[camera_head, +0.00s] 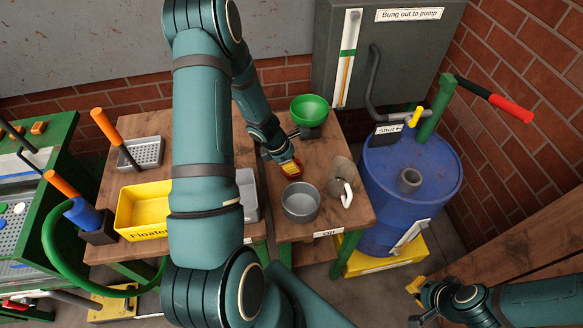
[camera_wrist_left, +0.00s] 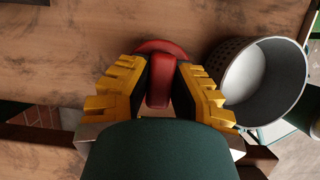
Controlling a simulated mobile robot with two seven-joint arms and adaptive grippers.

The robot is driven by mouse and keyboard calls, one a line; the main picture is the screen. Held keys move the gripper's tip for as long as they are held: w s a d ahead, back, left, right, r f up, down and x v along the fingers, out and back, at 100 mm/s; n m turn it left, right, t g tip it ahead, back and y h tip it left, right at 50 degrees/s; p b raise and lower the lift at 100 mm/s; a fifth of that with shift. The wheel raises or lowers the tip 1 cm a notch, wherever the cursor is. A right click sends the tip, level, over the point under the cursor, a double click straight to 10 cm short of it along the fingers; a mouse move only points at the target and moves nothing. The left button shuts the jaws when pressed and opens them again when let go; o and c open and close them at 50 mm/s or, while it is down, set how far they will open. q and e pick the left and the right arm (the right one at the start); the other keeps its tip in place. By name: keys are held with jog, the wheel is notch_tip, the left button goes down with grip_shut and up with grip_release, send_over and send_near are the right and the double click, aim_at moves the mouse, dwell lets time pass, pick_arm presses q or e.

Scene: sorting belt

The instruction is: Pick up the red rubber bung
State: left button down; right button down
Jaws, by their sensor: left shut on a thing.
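The red rubber bung (camera_wrist_left: 161,49) shows in the wrist view between the yellow-padded fingers of my left gripper (camera_wrist_left: 160,92). The fingers are shut on its narrower part, and its wide rounded end sticks out past them. In the head view the bung (camera_head: 291,171) is a small red patch at my left gripper (camera_head: 290,168), over the small wooden table (camera_head: 267,230). Whether it touches the table is hard to tell. My right gripper (camera_head: 417,298) is at the lower right, away from the table, with a yellow pad showing; its opening is unclear.
A grey metal pot (camera_head: 300,203) stands close to my left gripper, with a grey jug (camera_head: 341,178) beside it. A green funnel (camera_head: 309,108) is behind. A blue drum (camera_head: 410,190) stands right, a yellow Floaters bin (camera_head: 143,208) left.

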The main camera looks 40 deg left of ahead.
pick_arm(q)
notch_tip(320, 180, up, 10)
jog(key=p, duration=0.3)
jog(key=shift+p, duration=0.35)
jog(key=c, duration=1.5)
grip_release()
grip_shut()
